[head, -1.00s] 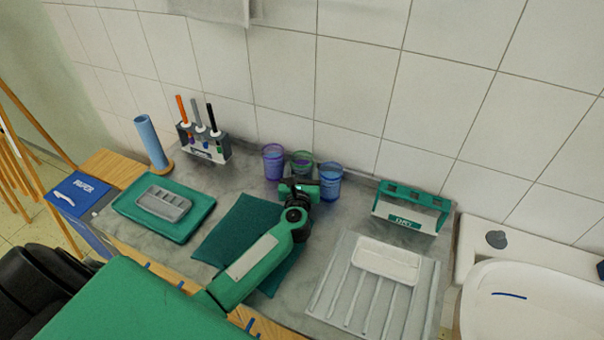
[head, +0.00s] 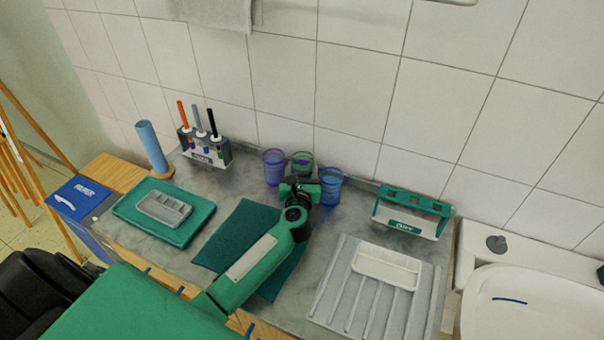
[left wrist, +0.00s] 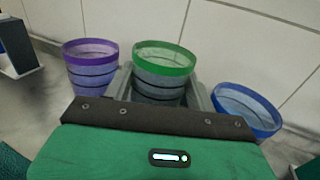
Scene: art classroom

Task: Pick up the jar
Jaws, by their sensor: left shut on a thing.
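Three translucent ribbed jars stand in a row near the wall. The green-rimmed jar (head: 302,160) is in the middle, between a purple-rimmed jar (head: 274,166) on the left and a blue-rimmed jar (head: 330,184) on the right. My left gripper (head: 301,181) is at the green-rimmed jar. In the left wrist view, the two grey fingers of my left gripper (left wrist: 160,92) are shut on the green-rimmed jar (left wrist: 163,62), one on each side. The jar is upright; its base is hidden behind the gripper body. My right gripper is not in view.
The purple-rimmed jar (left wrist: 90,65) and blue-rimmed jar (left wrist: 245,110) are close on both sides. A tool rack (head: 204,152), a teal tray (head: 130,210) and a dark green cloth (head: 226,235) lie left. A green-and-white holder (head: 411,212) and ribbed grey board (head: 330,290) are right.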

